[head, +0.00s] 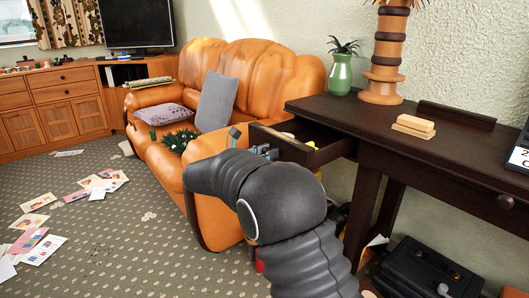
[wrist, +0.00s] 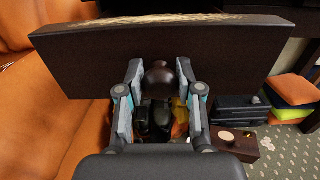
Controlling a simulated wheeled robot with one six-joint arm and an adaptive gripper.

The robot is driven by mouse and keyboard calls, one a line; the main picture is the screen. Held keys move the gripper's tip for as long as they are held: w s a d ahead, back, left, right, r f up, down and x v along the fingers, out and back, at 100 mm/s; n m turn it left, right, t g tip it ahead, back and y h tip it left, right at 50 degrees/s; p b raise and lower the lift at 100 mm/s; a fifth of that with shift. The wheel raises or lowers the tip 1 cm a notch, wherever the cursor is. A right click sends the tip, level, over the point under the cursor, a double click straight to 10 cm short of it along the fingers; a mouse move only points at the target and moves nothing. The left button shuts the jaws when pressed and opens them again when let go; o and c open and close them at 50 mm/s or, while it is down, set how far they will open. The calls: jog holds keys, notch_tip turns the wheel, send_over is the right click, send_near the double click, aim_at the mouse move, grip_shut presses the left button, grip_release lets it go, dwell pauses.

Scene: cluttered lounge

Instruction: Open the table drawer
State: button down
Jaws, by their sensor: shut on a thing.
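The dark wooden table (head: 350,112) stands against the wall at the right in the head view. Its left drawer (head: 318,153) is pulled part-way out, and something yellow shows inside. In the wrist view the drawer front (wrist: 230,55) spans the top, with a round dark knob (wrist: 160,78) at its middle. My gripper (wrist: 160,90) is shut on this knob, one finger on each side. In the head view my gripper (head: 262,150) is at the drawer front, partly hidden by my arm. A second drawer's knob (head: 505,201) shows at the right.
An orange leather sofa (head: 250,70) stands close to the left of the drawer. A green vase (head: 340,74) and a tall lamp base (head: 383,60) stand on the table. A black case (head: 425,272) lies below it. Papers (head: 95,185) litter the carpet.

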jog(key=c, duration=0.8)
grip_release()
jog(key=shift+o, duration=0.2)
jog(key=v, duration=1.2)
